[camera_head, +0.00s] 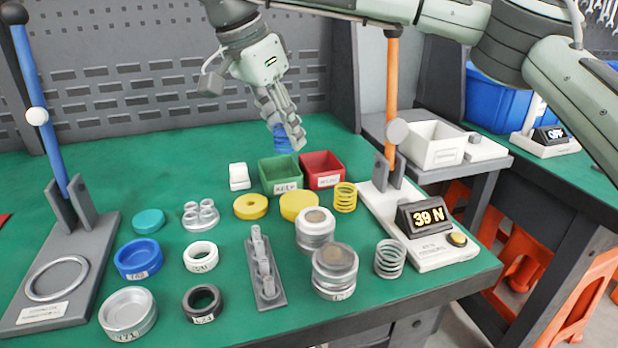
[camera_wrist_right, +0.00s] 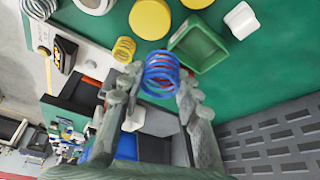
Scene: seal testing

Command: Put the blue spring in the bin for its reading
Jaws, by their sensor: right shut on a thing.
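The blue spring (camera_head: 282,139) is between the fingers of my right gripper (camera_head: 284,122), which is shut on it. The right wrist view also shows the blue spring (camera_wrist_right: 160,74) between the two fingers of my right gripper (camera_wrist_right: 160,88). In the head view the spring is just above and behind the green bin (camera_head: 281,176); its lower end appears close to the bin's back rim. The red bin (camera_head: 322,169) stands beside the green one. The tester's display (camera_head: 428,216) reads 39 N. My left gripper is not in view.
A yellow spring (camera_head: 345,197) and a grey spring (camera_head: 390,259) stand near the orange-handled tester (camera_head: 430,250). Yellow discs (camera_head: 251,206), rings and metal pucks crowd the front. A white block (camera_head: 239,176) is left of the green bin. Green mat (camera_head: 130,165) lies bare at the back left.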

